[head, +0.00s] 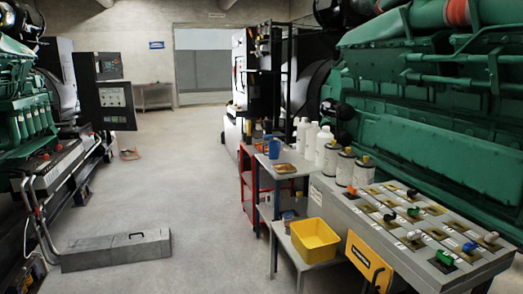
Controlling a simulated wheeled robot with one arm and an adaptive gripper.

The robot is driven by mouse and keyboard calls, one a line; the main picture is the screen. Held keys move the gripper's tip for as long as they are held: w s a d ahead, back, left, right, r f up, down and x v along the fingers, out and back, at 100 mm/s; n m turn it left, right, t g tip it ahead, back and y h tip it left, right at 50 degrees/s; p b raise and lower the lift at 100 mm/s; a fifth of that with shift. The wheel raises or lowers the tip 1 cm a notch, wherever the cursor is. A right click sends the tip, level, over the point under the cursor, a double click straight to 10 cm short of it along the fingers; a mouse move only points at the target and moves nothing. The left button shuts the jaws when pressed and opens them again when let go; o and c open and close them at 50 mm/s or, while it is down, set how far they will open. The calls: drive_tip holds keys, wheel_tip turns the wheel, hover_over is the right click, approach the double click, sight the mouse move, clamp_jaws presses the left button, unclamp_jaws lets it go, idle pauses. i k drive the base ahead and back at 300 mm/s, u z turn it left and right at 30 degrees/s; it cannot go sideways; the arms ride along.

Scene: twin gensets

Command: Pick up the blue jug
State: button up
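The blue jug (272,149) is small in the head view, right of the middle. It appears to stand upright on the grey table (270,171), near its back left corner. A brown and yellow item (285,168) lies in front of it. White bottles (311,140) stand to its right. The jug's base and handle are too small to make out. My gripper is not in view.
A red cart (246,185) adjoins the grey table. A yellow bin (315,241) sits on a low stand in front, beside a control desk (420,230). A grey toolbox (115,250) lies on the floor at left. Green gensets flank a clear central aisle.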

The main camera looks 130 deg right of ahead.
sight(273, 146)
drive_tip(key=z, duration=0.05)
drive_tip(key=k, duration=1.5)
drive_tip(key=z, duration=4.15)
drive_tip(key=i, duration=1)
drive_tip(key=z, duration=0.05)
drive_tip(key=k, duration=0.5)
drive_tip(key=u, duration=0.65)
drive_tip(key=i, duration=0.7)
drive_tip(key=u, duration=0.7)
drive_tip(key=i, duration=2)
drive_tip(key=z, duration=0.35)
